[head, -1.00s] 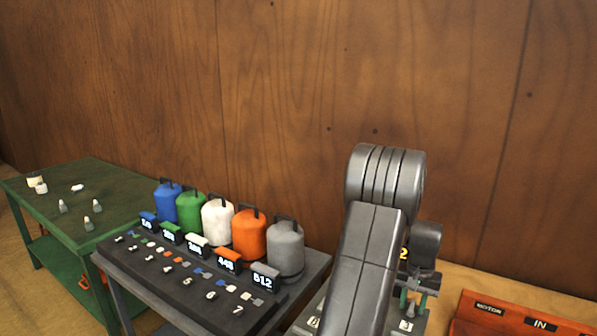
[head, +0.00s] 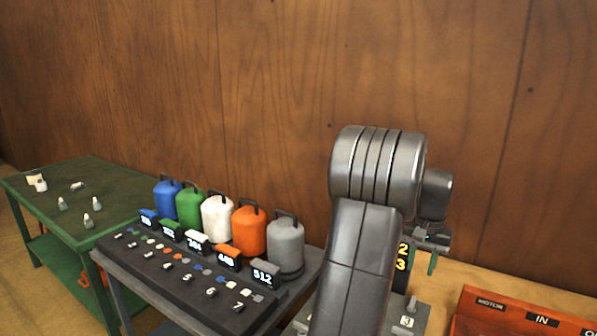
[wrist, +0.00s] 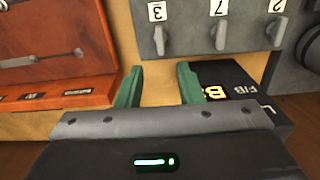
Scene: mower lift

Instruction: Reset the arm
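My arm rises at the right of the head view, with its end folded behind it on the right. My gripper (wrist: 159,78) shows two green fingers in the wrist view, standing apart with nothing between them. In the head view part of my gripper (head: 432,262) shows beside the arm, with a green finger pointing down. Below it in the wrist view are wooden floor and a grey panel (wrist: 240,45) with levers and labels 3, 7 and 2.
An orange board (head: 520,318) lies at the lower right. Several coloured canisters, including an orange one (head: 249,232) and a grey one (head: 285,245), stand on a dark bench left of my arm. A green table (head: 110,200) stands further left.

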